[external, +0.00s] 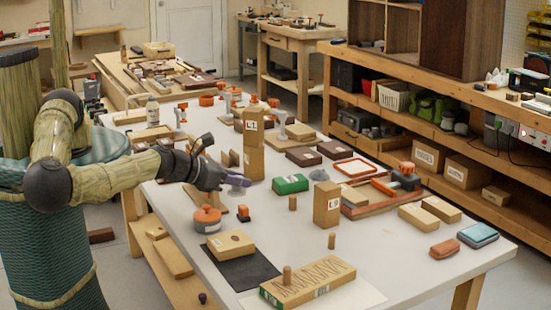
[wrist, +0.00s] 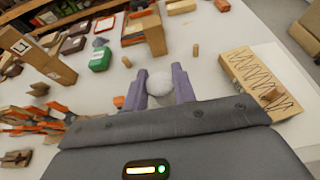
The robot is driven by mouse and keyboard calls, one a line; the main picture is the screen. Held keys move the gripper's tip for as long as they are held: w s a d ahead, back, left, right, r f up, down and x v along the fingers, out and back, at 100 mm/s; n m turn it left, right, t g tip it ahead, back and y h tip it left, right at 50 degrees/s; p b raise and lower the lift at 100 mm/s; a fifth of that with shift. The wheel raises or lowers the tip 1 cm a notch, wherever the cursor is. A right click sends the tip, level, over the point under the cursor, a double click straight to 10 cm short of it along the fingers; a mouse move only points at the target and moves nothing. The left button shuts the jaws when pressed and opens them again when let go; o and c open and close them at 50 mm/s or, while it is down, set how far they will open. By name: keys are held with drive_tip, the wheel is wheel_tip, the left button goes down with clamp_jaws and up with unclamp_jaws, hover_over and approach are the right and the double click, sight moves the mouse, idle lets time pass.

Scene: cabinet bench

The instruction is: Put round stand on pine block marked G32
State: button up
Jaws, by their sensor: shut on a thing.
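My gripper (external: 238,181) is raised over the left-middle of the table, its purple fingers pointing right. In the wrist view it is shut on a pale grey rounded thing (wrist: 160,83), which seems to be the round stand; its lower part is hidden. A pine block (external: 230,242) lies on a black mat (external: 243,270). A long pine block with zigzag lines (external: 318,277) lies on white paper and carries a small wooden peg (external: 287,274). Their small labels are unreadable, so I cannot tell which is G32.
A tall wooden block (external: 253,145) stands just behind my gripper. Another upright block (external: 327,205), a green box (external: 291,184) and small pegs stand to the right. An orange-topped grey container (external: 207,219) is below the arm.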

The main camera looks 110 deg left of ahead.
drive_tip(key=s+r, duration=0.2)
drive_tip(key=s, duration=0.1)
hover_over(230, 240)
wheel_tip(230, 240, down, 4)
drive_tip(key=shift+a+f, duration=0.1)
drive_tip(key=shift+f, duration=0.55)
drive_tip(key=shift+f+p, duration=0.3)
drive_tip(key=shift+f, duration=2.8)
drive_tip(key=shift+f, duration=0.1)
drive_tip(key=shift+f, duration=1.75)
drive_tip(key=shift+f, duration=0.1)
